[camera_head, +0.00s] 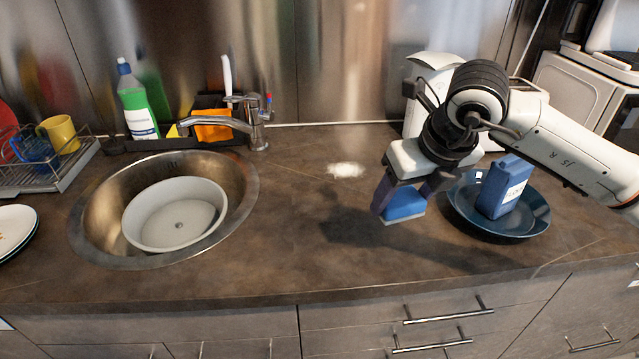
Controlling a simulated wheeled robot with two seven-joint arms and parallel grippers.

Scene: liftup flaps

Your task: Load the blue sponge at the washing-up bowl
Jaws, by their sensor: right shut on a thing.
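The blue sponge (403,204) with a pale underside is between the fingers of my right gripper (408,190). The right gripper is shut on it and holds it above the counter, to the left of the blue plate. The white washing-up bowl (176,213) sits inside the round metal sink (92,235) at the left, empty apart from a drain-like spot at its centre. My left gripper does not show.
A dark blue plate (520,227) holds a blue box (503,186). A tap (254,122) and a green-white bottle (137,104) stand behind the sink. A dish rack (62,172) with a yellow mug (59,133) is at left. Counter (300,235) between sink and plate is mostly clear.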

